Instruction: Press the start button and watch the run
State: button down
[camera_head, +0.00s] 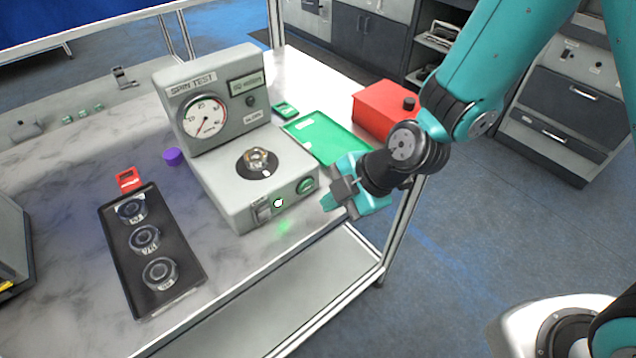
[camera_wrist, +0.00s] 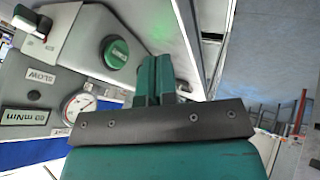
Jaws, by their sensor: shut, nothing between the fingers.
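The grey SPIN TEST machine (camera_head: 225,200) stands on the bench with a round dial (camera_head: 207,117) and a small display (camera_head: 245,84). A metal bearing (camera_head: 258,158) sits on its round black spindle plate. The round green button (camera_head: 306,186) is on the machine's front face; it also shows in the wrist view (camera_wrist: 116,53). A bright lamp (camera_head: 278,203) glows beside it, with green light on the bench, left of which is a switch (camera_head: 263,212). My gripper (camera_head: 328,202) is shut and empty, just right of the button and apart from it. Its closed fingers (camera_wrist: 155,75) show in the wrist view.
A black tray (camera_head: 190,280) holds three bearings, with a red item (camera_head: 128,180) behind it. A purple cylinder (camera_head: 173,157) stands left of the machine. A green tray (camera_head: 335,133) and a red box (camera_head: 385,108) are at right. The bench edge is close to my gripper.

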aim_at(317, 188)
jog(key=shift+w+a+f+p, duration=0.1)
jog(key=shift+w+a+p, duration=0.45)
jog(key=shift+w, duration=0.25)
jog(key=shift+w+a+p, duration=0.3)
jog(key=shift+w+a, duration=0.35)
jog(key=shift+w, duration=0.15)
jog(key=shift+w+f, duration=0.1)
